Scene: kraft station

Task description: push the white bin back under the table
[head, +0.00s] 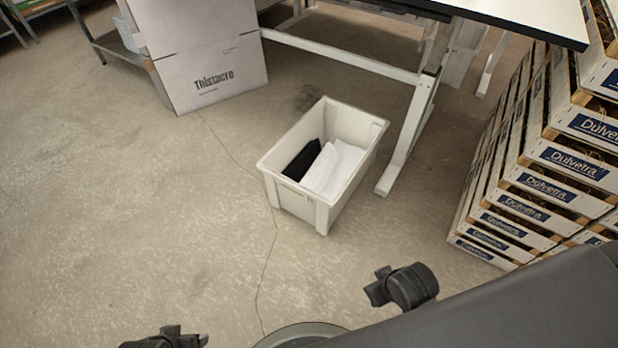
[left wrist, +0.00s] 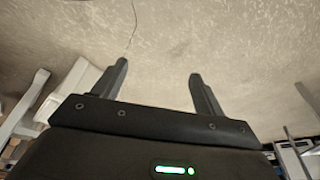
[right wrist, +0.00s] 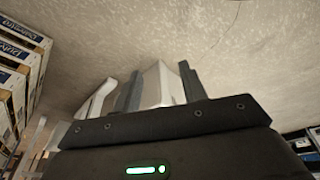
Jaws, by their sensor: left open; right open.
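The white bin (head: 308,204) stands upright on the floor in front of the table, beside a white table leg, with black and white folded items inside. The table (head: 530,12) is at the upper right. My left gripper (left wrist: 158,72) is open and empty over bare floor; the bin (left wrist: 78,84) shows to its left in the left wrist view. My right gripper (right wrist: 160,70) is open, and part of the bin (right wrist: 158,88) shows between its fingers, seemingly beyond them.
The white table leg (head: 405,140) is close to the bin's right side. Stacked Dulvetra crates (head: 545,190) stand at the right. A Thistacre carton (head: 205,72) stands at the upper left. The floor left of the bin is clear.

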